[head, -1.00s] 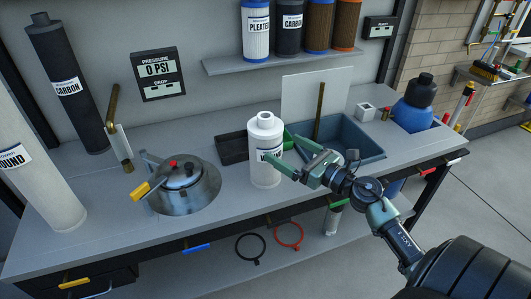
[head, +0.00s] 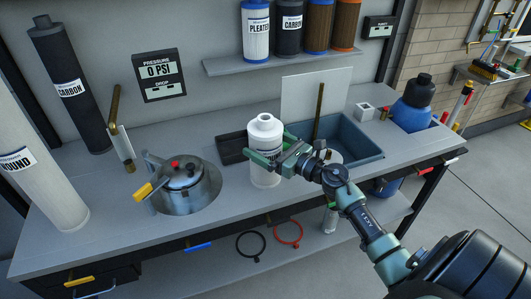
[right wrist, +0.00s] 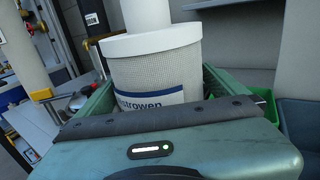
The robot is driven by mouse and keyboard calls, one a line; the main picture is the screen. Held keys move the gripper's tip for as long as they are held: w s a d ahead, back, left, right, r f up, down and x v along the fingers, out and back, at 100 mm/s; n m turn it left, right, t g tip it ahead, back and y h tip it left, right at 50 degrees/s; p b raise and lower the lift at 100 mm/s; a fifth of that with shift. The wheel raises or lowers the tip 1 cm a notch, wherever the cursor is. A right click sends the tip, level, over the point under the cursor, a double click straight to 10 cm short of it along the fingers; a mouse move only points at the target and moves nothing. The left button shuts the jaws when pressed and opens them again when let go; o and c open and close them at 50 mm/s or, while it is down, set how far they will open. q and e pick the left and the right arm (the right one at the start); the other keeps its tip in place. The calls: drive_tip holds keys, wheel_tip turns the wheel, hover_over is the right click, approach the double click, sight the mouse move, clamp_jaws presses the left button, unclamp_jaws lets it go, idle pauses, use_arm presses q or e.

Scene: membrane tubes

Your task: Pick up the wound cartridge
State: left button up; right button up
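A white cylindrical cartridge (head: 265,138) with a narrower neck stands upright on the workbench, left of the sink; its label is mostly hidden behind my fingers. In the right wrist view the cartridge (right wrist: 150,72) shows a mesh-like white wall and a blue-edged label, partly readable. My right gripper (head: 268,154) has its green fingers spread wide on either side of the cartridge. I cannot tell whether they touch it. A tall white cylinder (head: 40,185) at the far left carries a label ending in "OUND". My left gripper is not in view.
A metal pot (head: 185,188) with a yellow handle sits left of the cartridge. A dark tray (head: 232,150) lies behind it, and a sink (head: 350,135) is to the right. A shelf (head: 285,58) with several filters hangs above. The bench front near the cartridge is clear.

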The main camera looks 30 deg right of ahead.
drive_tip(key=c, duration=1.3)
drive_tip(key=shift+r, duration=0.15)
drive_tip(key=shift+c, duration=0.2)
